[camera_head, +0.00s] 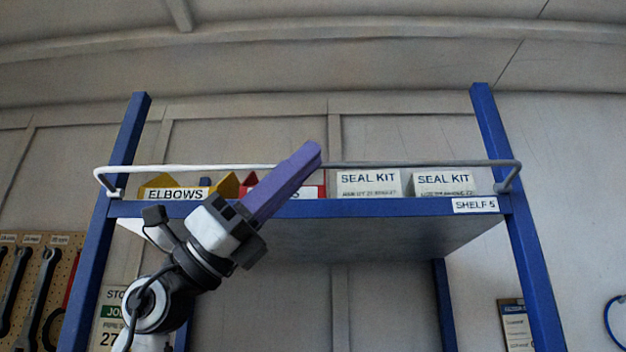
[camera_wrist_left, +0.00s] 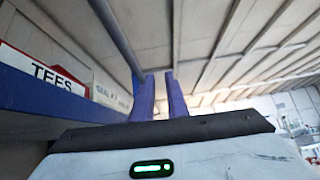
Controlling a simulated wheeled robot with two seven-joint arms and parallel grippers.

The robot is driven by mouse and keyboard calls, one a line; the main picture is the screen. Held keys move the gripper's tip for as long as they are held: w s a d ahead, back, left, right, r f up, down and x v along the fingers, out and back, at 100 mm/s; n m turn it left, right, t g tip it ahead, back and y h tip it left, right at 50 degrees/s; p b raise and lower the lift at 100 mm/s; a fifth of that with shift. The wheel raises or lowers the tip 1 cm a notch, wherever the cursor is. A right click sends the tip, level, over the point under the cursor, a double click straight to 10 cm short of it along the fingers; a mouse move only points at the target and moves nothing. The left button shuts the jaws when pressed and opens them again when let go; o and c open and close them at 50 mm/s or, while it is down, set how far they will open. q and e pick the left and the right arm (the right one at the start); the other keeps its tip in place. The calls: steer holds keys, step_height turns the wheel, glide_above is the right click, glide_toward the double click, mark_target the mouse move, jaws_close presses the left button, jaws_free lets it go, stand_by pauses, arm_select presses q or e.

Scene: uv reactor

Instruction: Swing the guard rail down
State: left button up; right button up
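The guard rail (camera_head: 400,163) is a thin bar, white on the left and grey on the right. It runs along the front of the raised shelf, above the blue front edge, with bent ends at both posts. My left gripper (camera_head: 313,152) has purple fingers that point up and right, crossing in front of the rail's middle and hiding part of it. In the left wrist view the fingers (camera_wrist_left: 158,78) stand apart with an empty gap. The rail (camera_wrist_left: 118,38) runs beside the left finger, not between the fingers; contact cannot be told. My right gripper is not in view.
The shelf (camera_head: 330,209) holds an ELBOWS bin (camera_head: 178,194), a red TEES bin (camera_wrist_left: 37,71) partly hidden by my gripper, and two SEAL KIT boxes (camera_head: 368,183). Blue posts (camera_head: 517,210) stand at both sides. A wrench pegboard (camera_head: 40,285) hangs at left. Space below the shelf is free.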

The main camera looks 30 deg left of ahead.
arm_select(q)
steer(key=s+a+f+b, duration=0.4)
steer(key=s+f+b, duration=0.1)
steer(key=s+b, duration=0.1)
steer(key=shift+s+a+f+n+t, duration=0.2)
steer(key=shift+s+n+t, duration=0.15)
steer(key=shift+s, duration=0.3)
stand_by(0.6)
